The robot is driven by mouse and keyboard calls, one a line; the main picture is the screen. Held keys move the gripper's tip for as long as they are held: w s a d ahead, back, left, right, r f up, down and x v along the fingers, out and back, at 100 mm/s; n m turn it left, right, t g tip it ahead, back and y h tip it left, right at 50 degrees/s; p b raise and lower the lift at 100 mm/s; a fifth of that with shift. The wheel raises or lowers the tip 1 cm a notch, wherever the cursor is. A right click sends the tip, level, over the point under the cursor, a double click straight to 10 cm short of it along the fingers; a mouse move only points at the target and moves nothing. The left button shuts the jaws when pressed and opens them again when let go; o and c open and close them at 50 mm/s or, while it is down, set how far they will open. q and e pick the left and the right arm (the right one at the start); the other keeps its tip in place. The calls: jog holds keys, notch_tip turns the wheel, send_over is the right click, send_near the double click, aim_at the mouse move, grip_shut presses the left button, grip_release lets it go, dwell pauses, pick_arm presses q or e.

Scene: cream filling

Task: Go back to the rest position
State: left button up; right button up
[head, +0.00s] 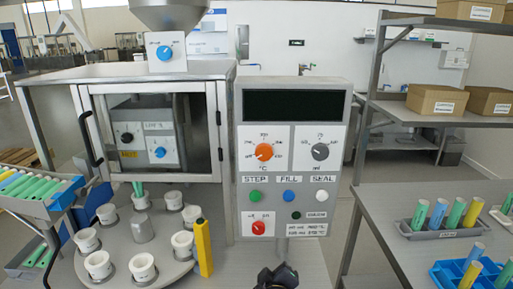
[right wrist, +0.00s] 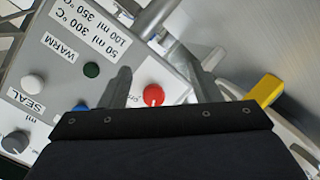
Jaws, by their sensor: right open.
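My right gripper (head: 278,276) shows as a dark shape at the bottom centre of the head view, below the control panel (head: 240,270). In the right wrist view its two grey fingers (right wrist: 156,68) are apart with nothing held between them. The red knob (right wrist: 153,95) of the panel appears between the fingers in that picture, beyond them; I cannot tell the exact gap. The same red knob (head: 258,227) sits at the panel's lower left in the head view. My left gripper is in neither view.
A round turntable (head: 170,275) with several white cups (head: 142,267) and a yellow post (head: 203,248) stands left of the panel. A glass-fronted cabinet (head: 205,95) is behind it. Tube racks (head: 440,232) stand on the right table (head: 385,215). A tube tray (head: 60,205) is at far left.

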jog(key=s+d+f+m+g+y, duration=0.1)
jog(key=s+d+f+m+g, duration=0.2)
jog(key=d+m+g, duration=0.1)
jog(key=s+d+r+m+g+y, duration=0.1)
jog(key=s+d+r+m, duration=0.1)
jog(key=s, duration=0.6)
jog(key=s+d+r+m+g+y, duration=0.1)
jog(key=s+d+r, duration=0.3)
jog(key=s, duration=0.5)
jog(key=s+d+r+m+g+y, duration=0.1)
jog(key=s+d+r+m+g, duration=0.1)
jog(key=s, duration=0.6)
jog(key=d+r+m, duration=0.1)
jog(key=d+r, duration=0.1)
jog(key=d, duration=0.1)
jog(key=shift+s+d+g+y, duration=0.3)
jog(key=shift+s+g+y, duration=0.1)
jog(key=shift+s+d+m, duration=0.1)
jog(key=shift+s+m, duration=0.05)
jog(key=shift+m, duration=0.15)
jog(key=shift+c, duration=0.3)
